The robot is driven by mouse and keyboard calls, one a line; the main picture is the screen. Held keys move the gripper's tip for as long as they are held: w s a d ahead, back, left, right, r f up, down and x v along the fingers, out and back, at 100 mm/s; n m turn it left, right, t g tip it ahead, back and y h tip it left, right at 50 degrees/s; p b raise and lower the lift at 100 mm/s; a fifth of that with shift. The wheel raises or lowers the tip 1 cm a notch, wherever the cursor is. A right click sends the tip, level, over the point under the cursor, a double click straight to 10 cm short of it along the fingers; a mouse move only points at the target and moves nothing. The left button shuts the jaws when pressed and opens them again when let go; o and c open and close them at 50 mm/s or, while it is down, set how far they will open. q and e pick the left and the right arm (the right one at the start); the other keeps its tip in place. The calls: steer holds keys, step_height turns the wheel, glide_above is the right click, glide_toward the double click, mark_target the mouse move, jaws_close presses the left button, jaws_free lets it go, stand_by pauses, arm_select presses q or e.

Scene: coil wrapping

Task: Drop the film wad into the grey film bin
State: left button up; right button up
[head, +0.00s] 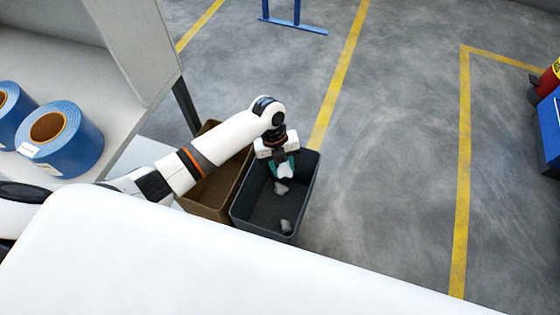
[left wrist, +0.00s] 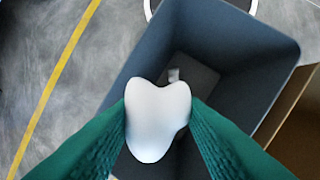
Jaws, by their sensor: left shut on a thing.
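My left gripper (head: 284,166) is over the grey film bin (head: 262,211), with its green fingers pointing down. It is shut on a white film wad (head: 286,172), which fills the space between the fingers in the left wrist view (left wrist: 157,120). In that view the dark walls of the grey bin (left wrist: 225,45) surround the wad from below. Other pale scraps lie in the bin, one just below the gripper (head: 281,188) and one near its front corner (head: 286,226). My right gripper is not in view.
A brown bin (head: 212,203) stands against the left side of the grey bin. A shelf with blue rolls (head: 72,140) is at the left. A white surface fills the foreground. Open floor with yellow lines (head: 463,160) lies to the right, with blue and red objects at the far edge.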

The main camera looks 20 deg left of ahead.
arm_select(q)
steer(key=shift+w+a+f+m, duration=0.1)
steer(key=shift+w+a+m, duration=0.1)
steer(key=shift+a+m, duration=0.3)
step_height(320, 180, down, 6)
steer(key=b, duration=0.6)
steer(key=shift+d, duration=0.1)
steer(key=o, duration=1)
steer(key=v, duration=1.2)
steer(key=shift+w+p, duration=0.15)
steer(key=shift+p, duration=0.25)
steer(key=shift+d, duration=0.1)
